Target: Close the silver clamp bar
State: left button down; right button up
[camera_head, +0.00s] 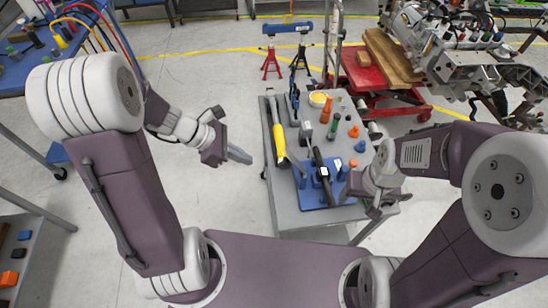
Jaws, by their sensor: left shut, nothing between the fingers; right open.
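A small grey table (287,212) stands in front of me with a blue fixture plate (313,196) at its near end. A long dark bar with a lighter edge (322,165) stands up at a slant over the plate. It may be the clamp bar, but I cannot tell its silver colour or exact position. My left gripper (240,156) is shut and empty, in the air left of the table and apart from it. My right gripper (374,211) is open at the table's near right corner, right of the blue plate. Its fingers are small in view and partly hidden by its own wrist.
A yellow-and-black tool (278,137) lies along the table's left side. Orange cones (326,109) and small parts crowd the far half. A red cart (380,77) with wooden boards (393,56) and machinery stands behind right. The floor left of the table is free.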

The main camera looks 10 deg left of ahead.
pick_arm(q)
jog(key=w+d+f, duration=0.3)
jog(key=d+f, duration=0.1)
jog(key=d, duration=0.4)
jog(key=shift+w+f, duration=0.2)
jog(key=shift+f, duration=0.1)
pick_arm(e)
jog(key=shift+w+f, duration=0.4)
jog(key=shift+w, duration=0.25)
